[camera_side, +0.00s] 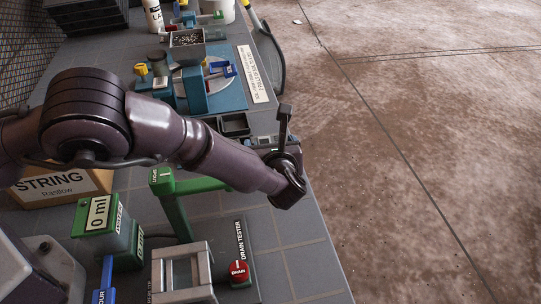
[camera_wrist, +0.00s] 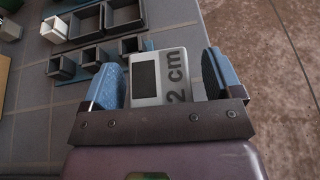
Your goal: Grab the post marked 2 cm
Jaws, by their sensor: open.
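The post marked 2 cm (camera_wrist: 145,78) is a white block with a dark square window and black "2 cm" lettering. In the wrist view it lies between the two blue-padded fingers of my gripper (camera_wrist: 160,74). The fingers are open, one on each side, with a visible gap at the left finger and a gap at the right. The lower end of the post meets my gripper's dark front edge in the picture. In the side view my wrist (camera_side: 285,180) is over the table's right edge, and the post cannot be made out there.
Several dark square containers (camera_wrist: 88,22) stand just beyond the post. The table's edge (camera_wrist: 203,28) runs close on the right, with bare floor beyond. In the side view a green stand (camera_side: 178,210) and a red drain button (camera_side: 238,269) are nearer the camera.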

